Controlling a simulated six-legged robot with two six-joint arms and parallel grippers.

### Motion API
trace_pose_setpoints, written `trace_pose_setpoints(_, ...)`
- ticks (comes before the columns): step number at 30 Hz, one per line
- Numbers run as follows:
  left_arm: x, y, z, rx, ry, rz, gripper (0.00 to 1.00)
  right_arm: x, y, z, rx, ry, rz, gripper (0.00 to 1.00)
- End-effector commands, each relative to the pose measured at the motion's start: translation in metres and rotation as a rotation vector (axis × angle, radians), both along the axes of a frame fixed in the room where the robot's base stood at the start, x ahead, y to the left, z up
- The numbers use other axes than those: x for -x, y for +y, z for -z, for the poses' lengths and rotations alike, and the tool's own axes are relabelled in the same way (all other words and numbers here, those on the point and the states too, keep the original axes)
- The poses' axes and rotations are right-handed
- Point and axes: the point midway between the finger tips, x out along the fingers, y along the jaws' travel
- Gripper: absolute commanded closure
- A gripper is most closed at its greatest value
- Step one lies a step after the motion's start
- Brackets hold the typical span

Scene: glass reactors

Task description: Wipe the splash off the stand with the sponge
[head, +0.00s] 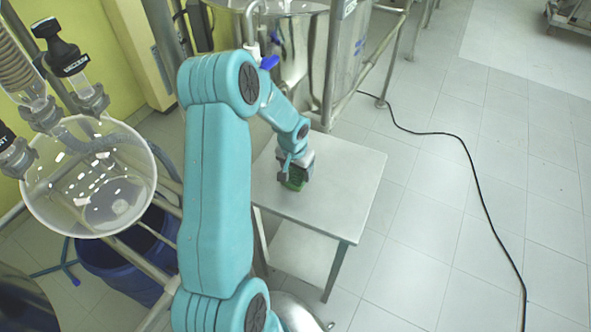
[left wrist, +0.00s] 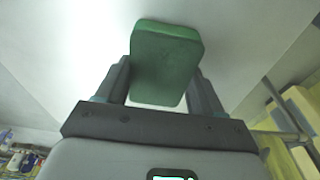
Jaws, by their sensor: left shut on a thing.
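The sponge (left wrist: 165,62) is a green block held between the two fingers of my left gripper (left wrist: 163,85) in the left wrist view. In the head view, my left gripper (head: 294,178) is low over the stand (head: 345,180), a small pale table with a lower shelf. A bit of the green sponge (head: 293,185) shows under the gripper, at or just above the stand's top. I cannot tell whether it touches. I see no splash on the visible part of the top; my arm hides the left part. My right gripper is not in view.
A glass vessel (head: 88,180) with fittings hangs in a metal frame at the left, above a blue bin (head: 125,262). A steel tank (head: 300,50) stands behind the stand. A black cable (head: 465,150) lies on the open tiled floor at right.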

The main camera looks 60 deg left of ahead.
Motion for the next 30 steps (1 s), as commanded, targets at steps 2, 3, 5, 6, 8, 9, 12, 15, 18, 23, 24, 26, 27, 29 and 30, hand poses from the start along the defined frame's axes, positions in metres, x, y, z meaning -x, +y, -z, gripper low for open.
trace_pose_setpoints(2, -0.003, 0.0, -0.021, -0.002, -0.006, 0.0, 0.61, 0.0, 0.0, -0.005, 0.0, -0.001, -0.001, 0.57)
trace_pose_setpoints(3, -0.003, 0.0, -0.02, 0.001, -0.003, 0.001, 0.61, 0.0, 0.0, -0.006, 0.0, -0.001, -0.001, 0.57)
trace_pose_setpoints(5, -0.004, 0.0, -0.023, 0.001, -0.003, 0.002, 0.61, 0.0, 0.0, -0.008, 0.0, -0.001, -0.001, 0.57)
trace_pose_setpoints(6, -0.005, 0.0, -0.026, 0.0, -0.003, 0.002, 0.61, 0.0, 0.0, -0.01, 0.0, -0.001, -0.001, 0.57)
trace_pose_setpoints(8, -0.006, -0.001, -0.029, 0.0, -0.003, 0.003, 0.61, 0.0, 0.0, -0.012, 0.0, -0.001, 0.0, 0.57)
trace_pose_setpoints(9, -0.007, -0.001, -0.032, -0.001, -0.004, 0.003, 0.61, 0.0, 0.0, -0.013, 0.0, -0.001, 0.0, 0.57)
trace_pose_setpoints(12, -0.009, -0.002, -0.042, -0.001, -0.004, 0.004, 0.61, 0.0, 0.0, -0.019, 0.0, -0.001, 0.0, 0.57)
trace_pose_setpoints(15, -0.01, -0.003, -0.051, -0.001, -0.004, 0.004, 0.61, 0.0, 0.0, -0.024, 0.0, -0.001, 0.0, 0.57)
trace_pose_setpoints(18, -0.011, -0.004, -0.06, -0.001, -0.004, 0.004, 0.61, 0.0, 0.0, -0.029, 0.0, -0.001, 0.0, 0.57)
trace_pose_setpoints(23, -0.013, -0.006, -0.073, 0.0, -0.003, 0.006, 0.61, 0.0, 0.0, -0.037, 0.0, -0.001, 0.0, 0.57)
trace_pose_setpoints(24, -0.013, -0.007, -0.076, 0.0, -0.004, 0.007, 0.61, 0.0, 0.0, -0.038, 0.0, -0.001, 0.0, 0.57)
trace_pose_setpoints(26, -0.014, -0.008, -0.079, 0.0, -0.004, 0.007, 0.61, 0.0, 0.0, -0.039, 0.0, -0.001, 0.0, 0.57)
trace_pose_setpoints(27, -0.014, -0.008, -0.079, 0.0, -0.004, 0.007, 0.61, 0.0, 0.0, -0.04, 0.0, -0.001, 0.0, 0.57)
trace_pose_setpoints(29, -0.014, -0.008, -0.08, 0.0, -0.004, 0.007, 0.61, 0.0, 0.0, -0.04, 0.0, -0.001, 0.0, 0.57)
trace_pose_setpoints(30, -0.014, -0.008, -0.08, 0.0, -0.004, 0.007, 0.61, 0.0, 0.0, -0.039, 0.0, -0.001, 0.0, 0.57)
